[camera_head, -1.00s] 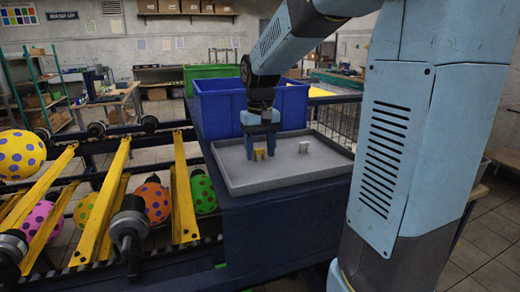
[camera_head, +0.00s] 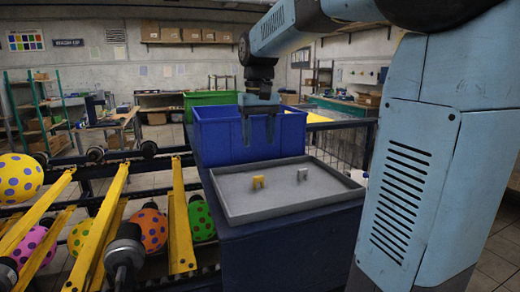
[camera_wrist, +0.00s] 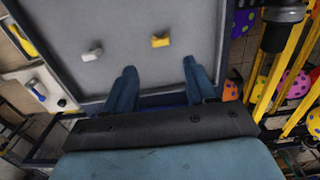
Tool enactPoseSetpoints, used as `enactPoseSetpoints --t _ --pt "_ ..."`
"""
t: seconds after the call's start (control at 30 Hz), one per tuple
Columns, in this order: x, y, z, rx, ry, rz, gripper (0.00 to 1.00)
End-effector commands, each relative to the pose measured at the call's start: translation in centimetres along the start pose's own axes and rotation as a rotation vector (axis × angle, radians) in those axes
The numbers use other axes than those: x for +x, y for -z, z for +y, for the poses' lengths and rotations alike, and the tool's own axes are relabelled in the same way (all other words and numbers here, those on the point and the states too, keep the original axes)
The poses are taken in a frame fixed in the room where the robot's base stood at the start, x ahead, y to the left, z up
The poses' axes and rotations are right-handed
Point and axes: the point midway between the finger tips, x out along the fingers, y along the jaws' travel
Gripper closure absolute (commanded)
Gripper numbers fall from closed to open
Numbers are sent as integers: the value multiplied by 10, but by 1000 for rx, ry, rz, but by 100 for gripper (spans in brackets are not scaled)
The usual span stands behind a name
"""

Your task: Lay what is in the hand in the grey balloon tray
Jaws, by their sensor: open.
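The grey balloon tray (camera_head: 290,197) lies on a dark blue stand. On its floor stand a small yellow piece (camera_head: 258,182) and, apart to its right, a small white piece (camera_head: 302,174). In the wrist view the yellow piece (camera_wrist: 160,41) lies beyond the fingertips, with the white piece (camera_wrist: 92,55) to its left. My gripper (camera_head: 258,138) is open and empty, raised above the tray and clear of both pieces. Its two fingers are spread apart in the wrist view (camera_wrist: 159,68).
A blue bin (camera_head: 222,135) stands right behind the tray, with a green bin (camera_head: 205,98) farther back. Yellow rails (camera_head: 180,220) with several dotted balloons (camera_head: 152,229) are on the left. The tray floor has free room around the pieces.

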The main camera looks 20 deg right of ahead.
Motion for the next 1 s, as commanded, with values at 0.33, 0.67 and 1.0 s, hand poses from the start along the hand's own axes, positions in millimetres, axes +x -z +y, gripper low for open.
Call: enactPoseSetpoints --t 0.33,0.67,1.0 --pt "2 -54 2 -2 11 120 44" --pt "34 -135 2 -2 14 319 44" --pt "72 -189 1 -1 2 472 44"
